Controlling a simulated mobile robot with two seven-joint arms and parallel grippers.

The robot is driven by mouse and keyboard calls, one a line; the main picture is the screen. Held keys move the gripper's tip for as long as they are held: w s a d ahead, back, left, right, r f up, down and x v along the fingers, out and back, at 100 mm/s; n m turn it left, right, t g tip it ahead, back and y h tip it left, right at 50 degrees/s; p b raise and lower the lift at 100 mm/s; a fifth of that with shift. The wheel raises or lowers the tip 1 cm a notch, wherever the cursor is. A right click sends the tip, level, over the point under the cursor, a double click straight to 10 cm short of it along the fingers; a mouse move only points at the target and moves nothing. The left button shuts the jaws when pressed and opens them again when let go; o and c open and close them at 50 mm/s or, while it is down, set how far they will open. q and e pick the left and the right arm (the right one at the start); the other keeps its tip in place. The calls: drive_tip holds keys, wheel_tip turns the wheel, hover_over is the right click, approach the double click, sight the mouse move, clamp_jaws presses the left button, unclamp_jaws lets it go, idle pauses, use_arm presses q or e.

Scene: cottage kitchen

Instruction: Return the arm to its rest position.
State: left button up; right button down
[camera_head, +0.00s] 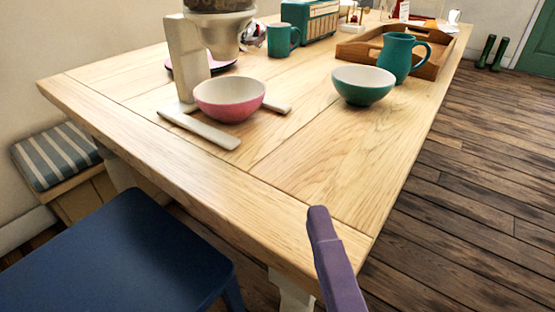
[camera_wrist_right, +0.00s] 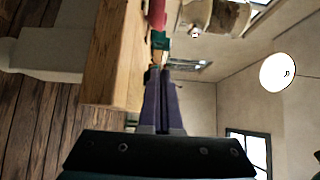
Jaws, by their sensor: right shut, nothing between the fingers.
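My right gripper (camera_head: 319,214) shows as purple fingers at the near right corner of the wooden table (camera_head: 262,185) in the head view. In the right wrist view the gripper (camera_wrist_right: 164,72) has its two purple fingers together, with nothing between them. The table edge (camera_wrist_right: 115,60) is just left of the fingers in that view, and I see no clear contact. My left gripper is in neither view.
A pink bowl (camera_head: 229,99) sits at a cream dispenser stand (camera_head: 187,62). A green bowl (camera_head: 363,85), teal jug (camera_head: 398,58), wooden tray (camera_head: 431,65) and teal mug (camera_head: 282,40) stand farther back. A blue chair (camera_head: 120,255) is at the near left. The table's near right part is clear.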

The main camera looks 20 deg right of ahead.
drive_tip(key=a+r+n+g+y+p, duration=0.3)
drive_tip(key=a+r+n+y+p, duration=0.15)
drive_tip(key=r+n+p, duration=0.45)
drive_tip(key=a+r+n+g+y+p, duration=0.3)
drive_tip(key=r+n+y+p, duration=0.3)
drive_tip(key=r+n+p, duration=0.3)
drive_tip(key=s+d+r+n+g+h+p, duration=0.2)
drive_tip(key=s+d+r+g+h+p, duration=0.25)
drive_tip(key=d+p, duration=0.4)
drive_tip(key=s+d+r+n+g+h+p, duration=0.25)
drive_tip(key=s+d+r+g+p, duration=0.2)
drive_tip(key=d+p, duration=0.35)
wheel_tip(320, 180, up, 34)
drive_tip(key=p, duration=3.4)
drive_tip(key=shift+s+d+r+m+t+h, duration=0.15)
drive_tip(key=shift+s+d+m+t+h, duration=0.1)
drive_tip(key=shift+m+t+h, duration=0.15)
